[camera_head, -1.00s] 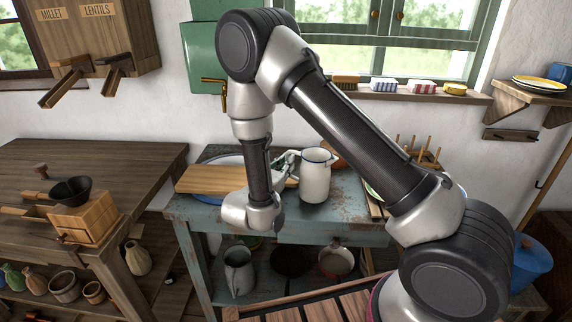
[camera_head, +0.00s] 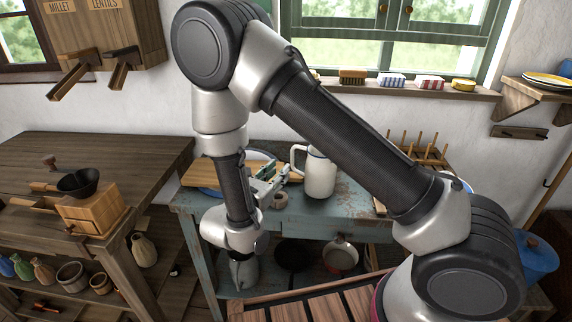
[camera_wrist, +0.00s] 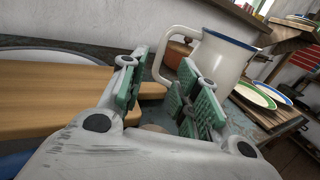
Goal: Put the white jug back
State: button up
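The white jug (camera_head: 319,172) with a dark blue rim stands upright on the blue worn table (camera_head: 345,209). Its handle points left, and it also shows in the wrist view (camera_wrist: 216,58). My gripper (camera_head: 275,180) is left of the jug, low over the table. In the wrist view my gripper (camera_wrist: 160,92) has its green-padded fingers spread apart with nothing held between them. The right finger overlaps the lower part of the jug in the picture; I cannot tell whether it touches.
A wooden board (camera_wrist: 50,92) lies left of my gripper. A small round item (camera_head: 280,200) sits near the table's front. Plates (camera_wrist: 253,95) and a wooden rack (camera_head: 418,150) stand to the right. A grey jug (camera_head: 244,272) and pans stand on the lower shelf.

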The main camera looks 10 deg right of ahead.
jog(key=shift+v, duration=1.45)
jog(key=s+d+g, duration=0.1)
jog(key=s+d+f+m+g+h, duration=0.1)
jog(key=d, duration=0.1)
jog(key=s+d+f+m+g, duration=0.1)
jog(key=d, duration=0.1)
jog(key=shift+s+f+g+h, duration=0.1)
jog(key=shift+f+g+h, duration=0.05)
jog(key=shift+g+h, duration=0.25)
jog(key=s+d+r+m+g+y, duration=0.2)
jog(key=s+d+r+m+y, duration=0.4)
jog(key=s+d+r+m, duration=0.4)
jog(key=s+d+r+m+g+y, duration=0.3)
jog(key=s+d+r+m+y, duration=0.4)
jog(key=r+m, duration=0.8)
jog(key=s+d, duration=0.2)
jog(key=d, duration=0.2)
jog(key=shift+s+m+y, duration=0.3)
jog(key=shift+s+m, duration=0.1)
